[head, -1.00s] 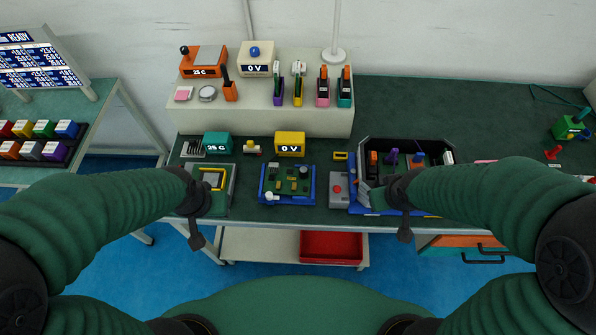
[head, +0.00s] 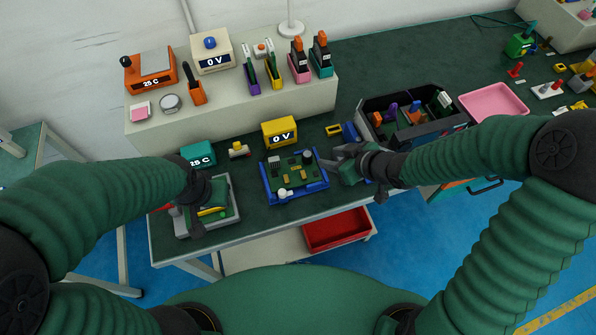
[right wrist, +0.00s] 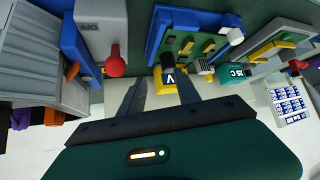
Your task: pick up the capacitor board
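The capacitor board (head: 295,177), a green circuit board with a dark cylinder and yellow parts, lies in a blue holder (head: 268,196) on the bench. In the right wrist view the board (right wrist: 188,38) is at the top middle, with its dark cylinder nearest me. My right gripper (head: 333,168) is just right of the holder. Its fingers are apart and empty in the right wrist view (right wrist: 158,92), and seem clear of the board. My left gripper (head: 198,226) hangs over a grey fixture (head: 234,210) at the left; its fingers are not clear.
A yellow 0 V meter (head: 280,132) stands behind the board and a teal 25 C box (head: 198,154) back left. A grey box with a red knob (right wrist: 103,30) is beside the holder. A black tote (head: 450,126) and pink tray (head: 495,102) are at right.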

